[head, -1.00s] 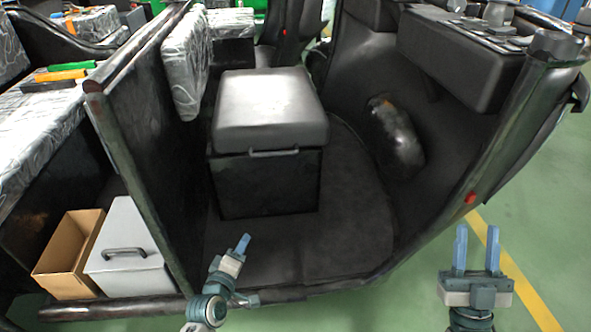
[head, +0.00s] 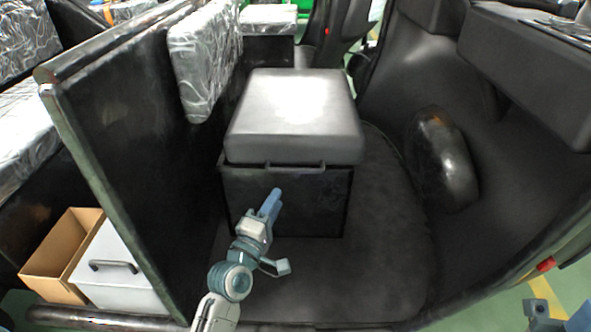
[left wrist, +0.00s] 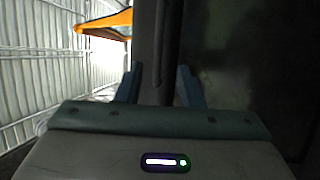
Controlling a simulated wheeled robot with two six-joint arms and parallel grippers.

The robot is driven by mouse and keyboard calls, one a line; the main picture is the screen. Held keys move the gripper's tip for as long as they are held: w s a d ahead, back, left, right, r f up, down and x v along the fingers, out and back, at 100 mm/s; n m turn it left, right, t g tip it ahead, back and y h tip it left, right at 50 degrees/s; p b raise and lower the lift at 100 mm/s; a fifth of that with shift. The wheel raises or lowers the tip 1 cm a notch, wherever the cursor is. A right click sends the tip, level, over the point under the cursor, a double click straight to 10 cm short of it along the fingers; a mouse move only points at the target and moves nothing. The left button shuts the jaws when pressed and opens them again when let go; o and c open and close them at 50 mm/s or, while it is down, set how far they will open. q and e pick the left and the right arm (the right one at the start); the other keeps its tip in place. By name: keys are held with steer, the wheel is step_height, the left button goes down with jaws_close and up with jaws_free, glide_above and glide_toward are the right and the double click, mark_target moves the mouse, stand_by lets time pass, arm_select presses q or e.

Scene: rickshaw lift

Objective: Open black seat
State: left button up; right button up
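The black seat (head: 290,120) is a padded lid resting closed on a black box (head: 325,200). A thin dark handle (head: 295,166) runs along the lower front edge of the lid. My left gripper (head: 273,194) is in front of the box, below the handle, seen nearly edge-on. In the left wrist view, its two blue fingers (left wrist: 158,85) stand apart. A dark grey upright band, apparently the seat edge, shows beyond them; I cannot tell whether they touch it. My right gripper (head: 560,305) is at the bottom right corner, partly cut off, with its blue fingers apart.
A black partition (head: 130,130) stands left of the seat. A cardboard box (head: 60,255) and a white lidded box (head: 115,275) sit beyond it. A dark rounded hump (head: 442,160) is on the right. Dark floor (head: 385,230) is clear between seat and hump.

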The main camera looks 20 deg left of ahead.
arm_select(q)
steer(key=x, duration=0.9)
steer(key=shift+w+b, duration=0.3)
steer(key=shift+r, duration=0.15)
jaws_close()
